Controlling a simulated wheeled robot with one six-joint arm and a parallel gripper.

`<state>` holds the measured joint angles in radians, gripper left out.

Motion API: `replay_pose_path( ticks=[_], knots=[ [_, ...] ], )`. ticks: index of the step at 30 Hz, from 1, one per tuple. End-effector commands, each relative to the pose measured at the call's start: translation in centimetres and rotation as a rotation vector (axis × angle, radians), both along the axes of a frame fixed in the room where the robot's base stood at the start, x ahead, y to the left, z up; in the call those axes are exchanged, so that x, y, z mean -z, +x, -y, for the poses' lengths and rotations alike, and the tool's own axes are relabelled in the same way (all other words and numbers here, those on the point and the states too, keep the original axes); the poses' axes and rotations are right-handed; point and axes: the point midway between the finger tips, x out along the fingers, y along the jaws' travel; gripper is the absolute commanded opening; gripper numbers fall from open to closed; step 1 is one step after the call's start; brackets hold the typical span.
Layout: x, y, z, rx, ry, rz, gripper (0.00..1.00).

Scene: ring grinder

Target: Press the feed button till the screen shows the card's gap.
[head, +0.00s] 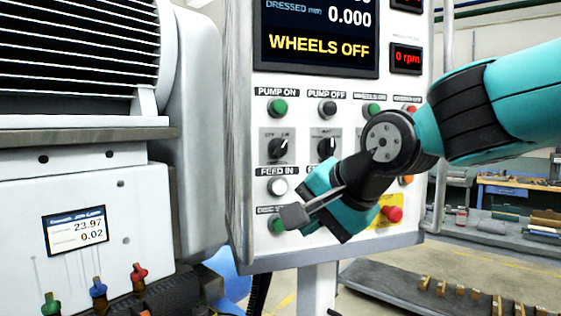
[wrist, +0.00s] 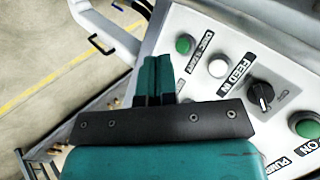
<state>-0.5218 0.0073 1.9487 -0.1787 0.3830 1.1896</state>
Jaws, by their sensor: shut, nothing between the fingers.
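The feed button is a white round button (head: 277,187) under the FEED IN label on the grey control panel (head: 240,130). It also shows in the wrist view (wrist: 217,68), right of my fingertips. My gripper (wrist: 159,62) is shut and empty, its teal fingers together. They appear to the left of the feed button in the wrist view, apart from it in the picture; depth is unclear. The screen (head: 317,45) reads DRESSED mm 0.000 and WHEELS OFF; its top is cut off. A small white-and-blue card (head: 75,231) at left reads 23.97 and 0.02.
A green button (head: 279,226) labelled DISC sits below the feed button, partly covered by my gripper. A black selector knob (head: 278,148) is above it. A red emergency button (head: 392,214) is at the lower right. Colored valves (head: 98,288) stand at lower left.

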Motion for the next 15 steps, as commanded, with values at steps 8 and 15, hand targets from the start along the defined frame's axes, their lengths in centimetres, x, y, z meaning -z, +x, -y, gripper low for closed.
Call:
replay_pose_path(
  ticks=[8,15],
  knots=[
    [-2.26,1.28,-1.24,0.074,0.079,-0.005,0.0],
    [-2.21,1.3,-1.21,0.072,0.077,-0.005,0.0]
  ],
)
